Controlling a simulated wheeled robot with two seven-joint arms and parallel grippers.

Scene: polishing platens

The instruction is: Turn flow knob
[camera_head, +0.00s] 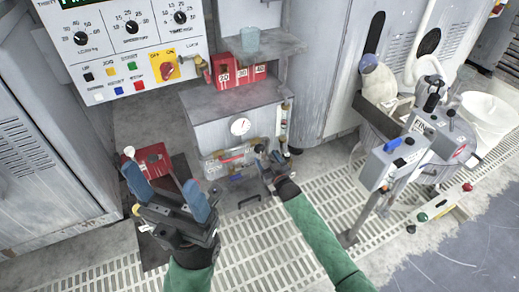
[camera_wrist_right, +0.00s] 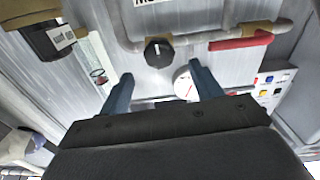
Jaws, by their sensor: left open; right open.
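In the right wrist view a round black knob (camera_wrist_right: 158,52) with a white mark sits on a grey pipe, just beyond the fingertips. My right gripper (camera_wrist_right: 162,80) is open, with its two blue fingers apart and nothing between them; the knob stands ahead of the gap, apart from the fingers as far as I can see. In the head view my right gripper (camera_head: 264,168) is low in front of the pipework, and a small dark knob (camera_head: 259,148) shows at its tip. My left gripper (camera_head: 161,178) is open and empty, in the left foreground.
A white dial gauge (camera_wrist_right: 183,84) is below the knob, partly behind a finger. A red-handled valve (camera_wrist_right: 240,40) is on the pipe to its right. A control panel (camera_head: 125,45) stands at upper left. A grey stand with boxes (camera_head: 395,160) stands right of my right arm.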

